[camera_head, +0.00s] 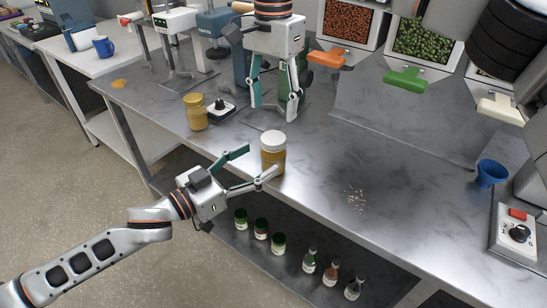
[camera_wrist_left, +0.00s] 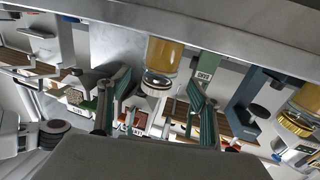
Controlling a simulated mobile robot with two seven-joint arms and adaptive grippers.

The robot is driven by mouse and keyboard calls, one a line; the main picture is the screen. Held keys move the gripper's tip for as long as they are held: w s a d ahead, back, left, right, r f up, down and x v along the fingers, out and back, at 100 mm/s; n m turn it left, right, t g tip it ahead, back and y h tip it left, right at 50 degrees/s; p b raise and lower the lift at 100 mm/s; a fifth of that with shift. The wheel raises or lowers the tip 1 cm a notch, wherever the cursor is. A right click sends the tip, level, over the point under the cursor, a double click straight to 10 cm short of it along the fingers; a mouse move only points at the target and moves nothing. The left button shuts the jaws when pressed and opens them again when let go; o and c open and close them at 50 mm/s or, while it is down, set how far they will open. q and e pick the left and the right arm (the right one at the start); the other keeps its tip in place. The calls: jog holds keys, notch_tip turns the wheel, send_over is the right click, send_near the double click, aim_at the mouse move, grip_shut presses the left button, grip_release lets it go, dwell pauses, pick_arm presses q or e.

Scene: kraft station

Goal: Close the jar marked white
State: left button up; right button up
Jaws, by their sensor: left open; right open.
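The jar with the white lid (camera_head: 273,163) stands upright near the counter's front edge, with amber contents. Its white lid (camera_head: 272,140) sits on top; I cannot tell whether it is tight. My left gripper (camera_head: 262,158) is open, low at the counter's front edge, its fingers pointing towards the jar. In the left wrist view the jar (camera_wrist_left: 164,57) appears upside down between the open fingers (camera_wrist_left: 160,100), apart from them. My right gripper (camera_head: 274,112) is open and empty, pointing down above the counter behind the jar.
A yellow-lidded jar (camera_head: 196,114) stands further left, beside a small black-knobbed device (camera_head: 221,108). Ingredient bins (camera_head: 348,22) line the back. A blue cup (camera_head: 491,173) stands right. Several bottles (camera_head: 310,261) stand on the lower shelf.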

aim_at(264, 156)
pick_arm(q)
jog(key=shift+x, duration=2.95)
grip_shut()
pick_arm(e)
jog(key=shift+m, duration=2.3)
jog(key=shift+f, duration=4)
